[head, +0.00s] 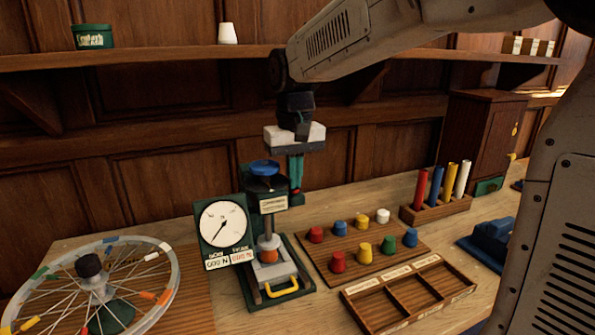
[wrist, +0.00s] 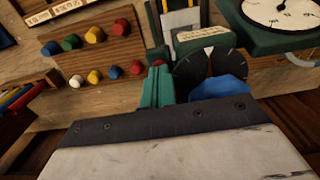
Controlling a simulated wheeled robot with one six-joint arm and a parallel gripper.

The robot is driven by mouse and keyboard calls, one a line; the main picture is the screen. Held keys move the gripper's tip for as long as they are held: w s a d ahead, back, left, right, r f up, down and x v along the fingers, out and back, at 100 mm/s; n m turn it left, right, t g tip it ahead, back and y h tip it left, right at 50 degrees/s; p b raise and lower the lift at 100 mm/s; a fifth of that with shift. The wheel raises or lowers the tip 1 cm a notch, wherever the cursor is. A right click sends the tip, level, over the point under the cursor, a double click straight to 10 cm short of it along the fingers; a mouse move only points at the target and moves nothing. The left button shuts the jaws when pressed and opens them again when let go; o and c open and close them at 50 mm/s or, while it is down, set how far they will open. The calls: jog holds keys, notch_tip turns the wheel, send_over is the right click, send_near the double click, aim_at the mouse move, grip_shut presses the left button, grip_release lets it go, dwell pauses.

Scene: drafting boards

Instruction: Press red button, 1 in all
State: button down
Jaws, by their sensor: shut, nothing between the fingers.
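The red button (head: 297,191) sits on a small green block (head: 297,200) at the right side of the test press. It is mostly hidden by my gripper (head: 296,181), whose green fingers are shut and point down right above it. In the wrist view, a bit of the red button (wrist: 158,63) shows just past the tips of my gripper (wrist: 156,75). The tips look at or very near the button; I cannot tell whether they touch it.
The press has a blue knob (head: 264,168), a dial gauge (head: 223,223) and a yellow handle (head: 282,287). A peg board (head: 358,242) with several coloured knobs, some red, and a wooden tray (head: 408,293) lie to the right. A spoked wheel (head: 165,262) lies left.

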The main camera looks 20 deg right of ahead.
jog(key=shift+s+f, duration=0.15)
jog(key=shift+f, duration=0.55)
notch_tip(320, 180, up, 15)
jog(key=shift+f, duration=0.1)
dwell(0.6)
